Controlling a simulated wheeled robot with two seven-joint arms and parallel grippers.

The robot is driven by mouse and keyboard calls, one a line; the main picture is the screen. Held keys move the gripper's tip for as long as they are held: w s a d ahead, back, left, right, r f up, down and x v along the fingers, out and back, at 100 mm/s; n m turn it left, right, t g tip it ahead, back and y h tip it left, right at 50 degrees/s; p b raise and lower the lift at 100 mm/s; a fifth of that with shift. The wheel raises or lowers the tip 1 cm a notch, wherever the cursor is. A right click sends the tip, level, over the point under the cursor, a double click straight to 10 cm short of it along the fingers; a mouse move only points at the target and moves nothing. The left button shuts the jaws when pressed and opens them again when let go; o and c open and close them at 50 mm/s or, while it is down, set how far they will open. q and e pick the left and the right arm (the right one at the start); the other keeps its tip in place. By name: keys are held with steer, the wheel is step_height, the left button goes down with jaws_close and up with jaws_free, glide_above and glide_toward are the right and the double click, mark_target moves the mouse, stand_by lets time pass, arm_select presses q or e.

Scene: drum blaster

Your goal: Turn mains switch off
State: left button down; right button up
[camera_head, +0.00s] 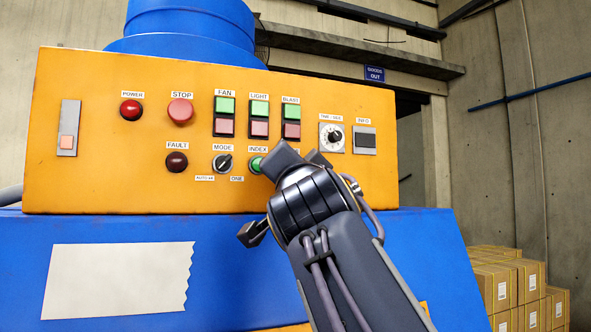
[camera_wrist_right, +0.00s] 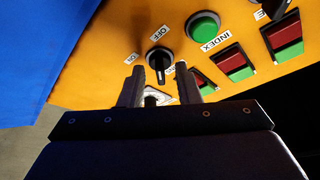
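The mains switch is a black rotary knob (camera_wrist_right: 159,60) on the orange control panel (camera_head: 80,185), between an OFF label (camera_wrist_right: 161,32) and an ON label (camera_wrist_right: 131,58) in the right wrist view. I cannot tell which label it points to. In the head view it is hidden behind my right gripper (camera_head: 300,156), which is at the panel's lower right, just right of the green INDEX button (camera_head: 257,164). In the right wrist view, my right gripper (camera_wrist_right: 160,80) is open, its fingers on either side of the knob's handle with gaps visible. My left gripper is out of view.
Near the knob are the timer dial (camera_head: 332,137), the BLAST switch (camera_head: 291,122) and the MODE knob (camera_head: 222,163). The red STOP button (camera_head: 180,112) is farther left. Cardboard boxes (camera_head: 508,283) are stacked at the lower right.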

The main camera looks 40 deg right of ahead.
steer(key=b+v, duration=0.3)
steer(key=v, duration=0.4)
steer(key=shift+s+a, duration=0.2)
steer(key=shift+s, duration=0.1)
